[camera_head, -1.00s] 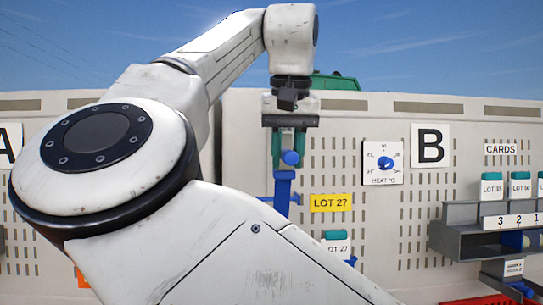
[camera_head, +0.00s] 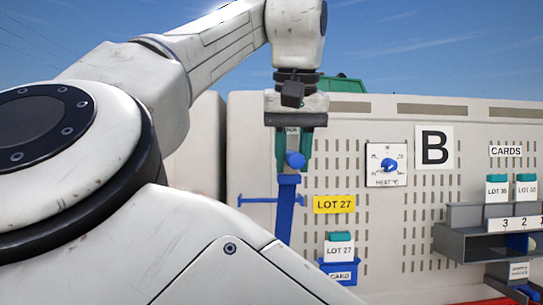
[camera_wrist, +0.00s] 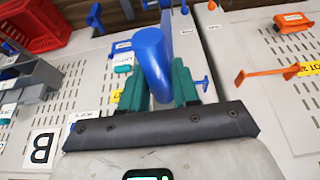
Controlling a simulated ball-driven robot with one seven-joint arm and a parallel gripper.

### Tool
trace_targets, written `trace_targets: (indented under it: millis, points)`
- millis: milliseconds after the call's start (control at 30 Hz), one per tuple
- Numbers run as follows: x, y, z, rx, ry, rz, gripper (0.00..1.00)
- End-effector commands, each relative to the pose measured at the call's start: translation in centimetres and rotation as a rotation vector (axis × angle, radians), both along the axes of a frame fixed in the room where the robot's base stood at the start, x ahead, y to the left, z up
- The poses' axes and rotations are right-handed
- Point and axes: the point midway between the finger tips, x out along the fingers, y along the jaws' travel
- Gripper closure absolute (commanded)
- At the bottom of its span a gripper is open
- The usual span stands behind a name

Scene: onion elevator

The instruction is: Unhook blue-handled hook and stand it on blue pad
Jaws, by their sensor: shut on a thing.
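The blue-handled hook (camera_head: 286,205) hangs upright below my gripper (camera_head: 293,150) in the head view, in front of the panel. My gripper's teal fingers are shut on its blue handle; the handle's rounded end (camera_wrist: 150,55) juts up between the fingers in the wrist view. A thin blue crossbar (camera_head: 258,200) reaches left from near the hook's upper shaft. The hook's lower end is hidden behind my arm. I cannot tell whether the hook is still touching its hanger. I cannot make out a blue pad with certainty in either view.
A LOT 27 card stands in a blue holder (camera_head: 338,272) right of the hook. A heat dial (camera_head: 386,164) and a grey card rack (camera_head: 470,238) are further right. The wrist view shows an orange tool (camera_wrist: 265,75) and a red crate (camera_wrist: 30,25).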

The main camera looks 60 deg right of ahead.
Motion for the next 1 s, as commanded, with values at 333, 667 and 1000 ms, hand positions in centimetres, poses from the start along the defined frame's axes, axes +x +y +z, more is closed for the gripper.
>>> trace_targets:
  millis: [333, 667, 1000]
  points:
    - [-1.2, 1.5, 0.1, -0.001, -0.002, 0.001, 1.0]
    - [-2.3, 2.9, 0.0, 0.0, -0.003, 0.001, 1.0]
    - [-3.2, 4.1, 0.0, -0.002, -0.002, 0.001, 1.0]
